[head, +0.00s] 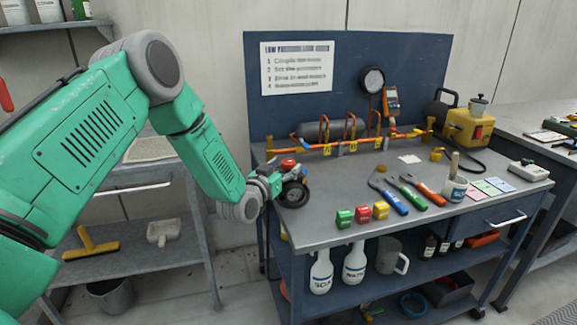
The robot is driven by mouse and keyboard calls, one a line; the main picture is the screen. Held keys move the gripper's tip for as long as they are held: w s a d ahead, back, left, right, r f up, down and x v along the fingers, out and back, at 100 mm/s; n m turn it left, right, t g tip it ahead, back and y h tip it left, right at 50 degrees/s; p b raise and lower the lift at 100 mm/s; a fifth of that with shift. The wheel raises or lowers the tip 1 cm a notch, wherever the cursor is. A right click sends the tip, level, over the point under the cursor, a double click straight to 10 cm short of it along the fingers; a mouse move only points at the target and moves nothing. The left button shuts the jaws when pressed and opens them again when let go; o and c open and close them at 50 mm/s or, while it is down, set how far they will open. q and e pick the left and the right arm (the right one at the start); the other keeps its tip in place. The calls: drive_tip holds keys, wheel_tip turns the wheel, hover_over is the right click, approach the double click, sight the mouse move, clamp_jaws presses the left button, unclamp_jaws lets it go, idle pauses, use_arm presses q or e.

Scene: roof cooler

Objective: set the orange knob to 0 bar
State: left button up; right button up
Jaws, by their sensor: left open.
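My left gripper (276,184) is at the left edge of the blue bench, its arm coming in from the left. It is open, though its fingers are small and partly hidden. A small orange-red knob-like part (289,163) shows just above and beyond the gripper. I cannot tell whether they touch. A dark round part (293,195) sits directly beside the fingertips. A round dark gauge (372,80) is mounted on the blue back panel; its reading is too small to make out. My right gripper is out of view.
Orange and copper piping (345,144) runs along the back of the bench top (340,222). Red, green and yellow blocks (362,214), pliers-like tools (388,196) and a yellow pump unit (468,128) stand to the right. A grey shelf cart (195,235) is at left.

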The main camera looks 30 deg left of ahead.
use_arm(q)
drive_tip(key=shift+w, duration=0.95)
drive_tip(key=shift+w+a, duration=0.15)
drive_tip(key=shift+w, duration=0.1)
drive_tip(key=c, duration=1.2)
drive_tip(key=shift+c, duration=0.2)
drive_tip(key=shift+n+y, duration=0.3)
drive_tip(key=shift+y, duration=0.2)
